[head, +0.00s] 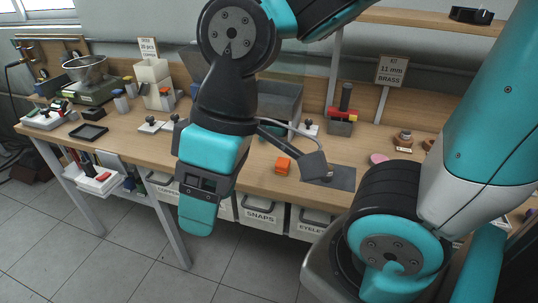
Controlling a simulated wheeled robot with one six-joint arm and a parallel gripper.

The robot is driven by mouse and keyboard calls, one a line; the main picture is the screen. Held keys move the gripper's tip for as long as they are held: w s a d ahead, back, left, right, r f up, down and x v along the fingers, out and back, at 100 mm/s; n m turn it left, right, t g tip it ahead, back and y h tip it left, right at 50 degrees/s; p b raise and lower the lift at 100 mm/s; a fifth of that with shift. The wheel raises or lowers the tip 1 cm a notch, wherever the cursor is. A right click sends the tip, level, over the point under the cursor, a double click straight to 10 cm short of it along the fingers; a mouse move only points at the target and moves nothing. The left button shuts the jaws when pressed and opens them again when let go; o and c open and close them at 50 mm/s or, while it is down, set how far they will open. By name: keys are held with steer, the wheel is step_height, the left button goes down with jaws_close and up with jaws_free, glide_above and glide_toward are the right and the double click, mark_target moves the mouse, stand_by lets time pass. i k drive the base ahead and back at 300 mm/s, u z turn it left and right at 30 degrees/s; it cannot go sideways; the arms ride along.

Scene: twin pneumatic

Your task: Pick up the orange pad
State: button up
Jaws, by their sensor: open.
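A small orange pad (283,166) lies on the wooden workbench (255,180) near its front edge, just right of the middle of the head view. My gripper (197,215) hangs in front of the bench, to the left of the orange pad and apart from it. Its jaws are open, and I see nothing held between them. My arm hides part of the bench behind it.
A grey mat (343,178) and a grey block-like part (312,165) lie right of the pad. Labelled bins (262,214) hang under the front edge. A scale with a metal bowl (86,70) stands at the left. A black tray (88,132) lies nearby.

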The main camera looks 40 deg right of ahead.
mark_target(282, 165)
steer(key=z, duration=0.9)
